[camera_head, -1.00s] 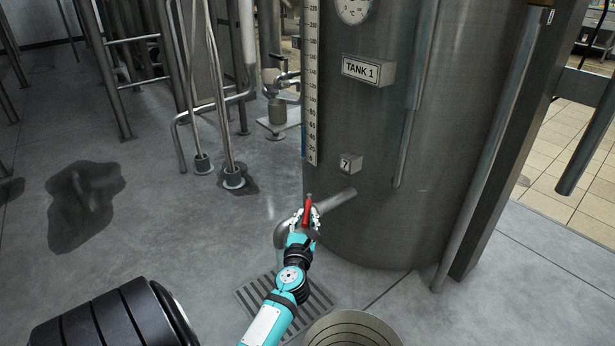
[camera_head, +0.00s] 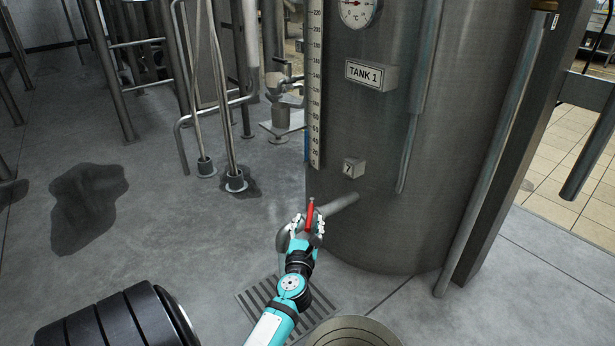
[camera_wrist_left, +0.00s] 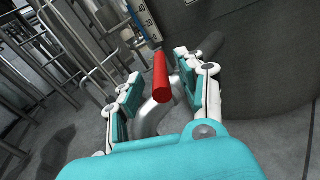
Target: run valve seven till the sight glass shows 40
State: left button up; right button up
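Valve seven is a grey outlet pipe (camera_head: 342,203) low on the tank (camera_head: 420,150), below a small box marked 7 (camera_head: 353,168). Its red handle (camera_head: 310,212) points up and also shows in the left wrist view (camera_wrist_left: 161,78). My left gripper (camera_head: 307,222) is at the handle. In the left wrist view its fingers (camera_wrist_left: 160,85) stand apart, one on each side of the handle, with gaps showing. The sight glass scale (camera_head: 316,90) runs up the tank's left side. A thin blue strip shows beside its low marks; its exact level is too small to read. My right gripper is out of view.
A TANK 1 label box (camera_head: 371,75) and a round dial (camera_head: 357,10) are on the tank above. A floor grate (camera_head: 262,296) lies under the valve. Metal pipes and rails (camera_head: 215,110) stand at the left. A wet patch (camera_head: 85,208) marks open floor.

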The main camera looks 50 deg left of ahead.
pick_arm(q)
jog(key=v, duration=1.1)
jog(key=shift+s+d, duration=0.1)
jog(key=shift+s, duration=0.05)
